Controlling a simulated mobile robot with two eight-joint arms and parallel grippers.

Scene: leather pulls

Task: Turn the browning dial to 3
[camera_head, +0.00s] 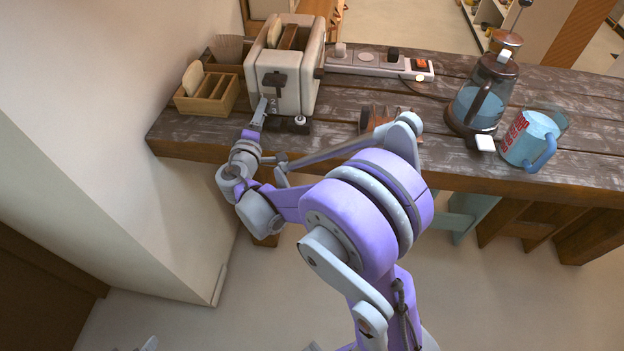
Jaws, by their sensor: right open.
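A cream toaster (310,75) stands at the back left of the table, with a slice of bread (274,32) showing in its top. A dark lever (274,82) is on its front face. A small pale round knob (300,120) shows low at the front right corner; I cannot tell whether it is the browning dial. My right gripper (263,107) is at the lower front of the toaster, below the lever, and open. Its fingers cover part of that face, and contact cannot be told. Any dial setting is too small to read. My left gripper is not in view.
A wooden rack (207,103) with bread stands left of the toaster, near the wall. A power strip (370,60) lies behind to the right. A brown wooden object (376,117), a glass press (487,95) and a blue mug (530,140) stand farther right on the table.

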